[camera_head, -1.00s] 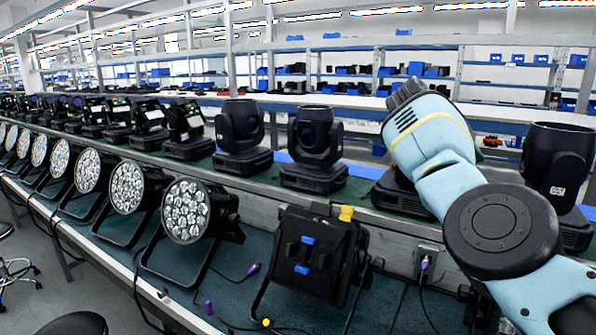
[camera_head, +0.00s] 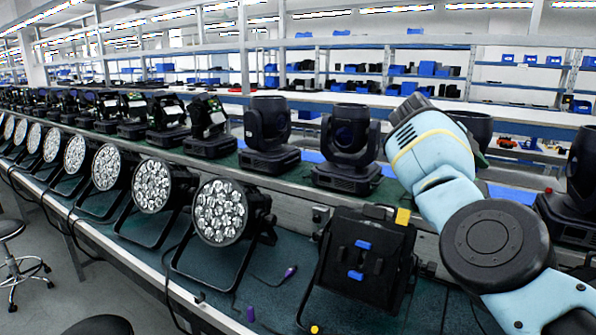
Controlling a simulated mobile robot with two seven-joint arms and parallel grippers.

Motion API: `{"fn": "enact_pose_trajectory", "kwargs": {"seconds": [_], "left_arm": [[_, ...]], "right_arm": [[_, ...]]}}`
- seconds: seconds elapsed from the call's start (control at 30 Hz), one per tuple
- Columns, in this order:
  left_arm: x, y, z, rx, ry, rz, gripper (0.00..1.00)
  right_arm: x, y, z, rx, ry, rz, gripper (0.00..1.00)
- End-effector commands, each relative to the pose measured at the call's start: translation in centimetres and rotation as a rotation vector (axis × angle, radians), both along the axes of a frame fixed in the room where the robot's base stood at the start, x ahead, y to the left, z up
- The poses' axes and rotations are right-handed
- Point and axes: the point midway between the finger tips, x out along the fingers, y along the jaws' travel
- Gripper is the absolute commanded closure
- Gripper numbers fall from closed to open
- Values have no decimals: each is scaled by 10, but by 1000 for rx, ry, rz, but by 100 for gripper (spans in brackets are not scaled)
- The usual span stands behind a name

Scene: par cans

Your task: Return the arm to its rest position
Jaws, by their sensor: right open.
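My right arm (camera_head: 440,175), light blue with a dark round joint, comes in from the lower right and is raised and bent over the bench. Its dark end, with the right gripper (camera_head: 411,107), points up and left in front of the back shelves. The gripper is open, with nothing seen in it; its fingers are hard to make out. My left gripper is not in view. A par can (camera_head: 222,212) with a round LED face stands in the front row, at the near end of several alike. A square black fixture (camera_head: 366,255) with blue and yellow parts stands right of it.
A long green-topped bench (camera_head: 140,240) runs from far left to lower right. Moving-head lights (camera_head: 349,150) line its raised back level, partly behind my arm. Racks with blue bins (camera_head: 428,68) stand behind. A stool (camera_head: 22,262) stands on the floor at left.

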Motion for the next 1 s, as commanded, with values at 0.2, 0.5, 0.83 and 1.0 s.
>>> {"fn": "enact_pose_trajectory", "kwargs": {"seconds": [0.2, 0.5, 0.83, 1.0], "left_arm": [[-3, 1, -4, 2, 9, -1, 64], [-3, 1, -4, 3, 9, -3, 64], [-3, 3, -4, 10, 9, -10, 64], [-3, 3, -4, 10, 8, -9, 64]], "right_arm": [[11, -59, -42, -192, -84, -24, 37], [11, -136, -84, -611, -203, 94, 37], [6, -131, -126, -1030, -208, 560, 37], [-3, -91, -169, -1127, -142, 894, 37]]}}
